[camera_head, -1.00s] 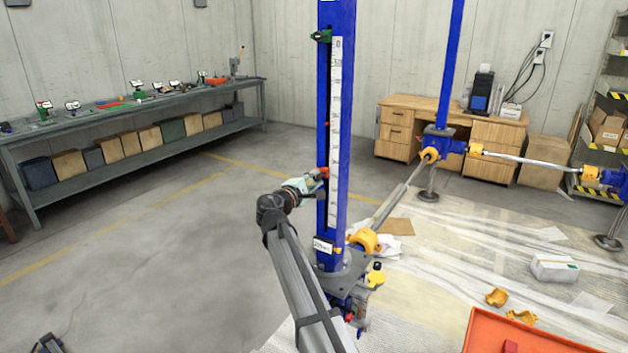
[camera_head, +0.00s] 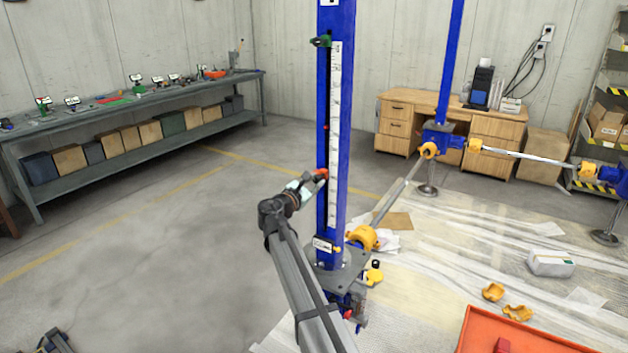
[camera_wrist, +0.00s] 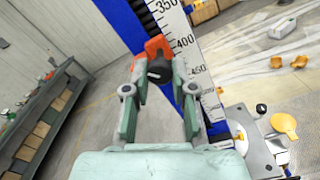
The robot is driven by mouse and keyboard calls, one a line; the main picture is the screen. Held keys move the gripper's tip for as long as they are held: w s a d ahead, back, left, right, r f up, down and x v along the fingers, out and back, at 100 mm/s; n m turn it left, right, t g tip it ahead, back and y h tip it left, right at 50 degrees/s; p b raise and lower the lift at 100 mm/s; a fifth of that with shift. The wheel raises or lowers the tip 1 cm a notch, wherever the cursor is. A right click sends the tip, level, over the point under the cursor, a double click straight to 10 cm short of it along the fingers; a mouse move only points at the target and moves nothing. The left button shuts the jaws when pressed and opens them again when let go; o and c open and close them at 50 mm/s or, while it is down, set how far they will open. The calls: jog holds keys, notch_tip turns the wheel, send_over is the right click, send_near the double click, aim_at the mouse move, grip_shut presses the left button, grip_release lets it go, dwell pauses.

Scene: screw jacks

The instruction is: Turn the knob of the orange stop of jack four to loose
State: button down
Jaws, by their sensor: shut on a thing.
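The orange stop (camera_head: 322,174) sits on the blue jack column (camera_head: 344,100), beside its white scale (camera_head: 335,130). In the wrist view the stop (camera_wrist: 157,45) is near the 400 mark, with its black knob (camera_wrist: 159,72) facing me. My gripper (camera_wrist: 158,78) has its pale green fingers on both sides of the knob and is shut on it. In the head view my gripper (camera_head: 312,182) reaches the stop from the left and hides the knob. Which way the knob is set is hard to tell.
A green stop (camera_head: 321,41) is higher on the same column. Yellow couplings (camera_head: 362,237) and shafts lie right of its base. An orange tray (camera_head: 540,335) is at the lower right. A workbench (camera_head: 130,105) runs along the left wall. The floor left of the column is clear.

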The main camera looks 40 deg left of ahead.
jog(key=shift+n, duration=0.3)
jog(key=c, duration=0.9)
grip_release()
jog(key=shift+c, duration=0.2)
jog(key=shift+s, duration=0.1)
jog(key=s+d, duration=0.1)
jog(key=s, duration=1)
jog(key=shift+s+d, duration=0.3)
jog(key=shift+d, duration=0.1)
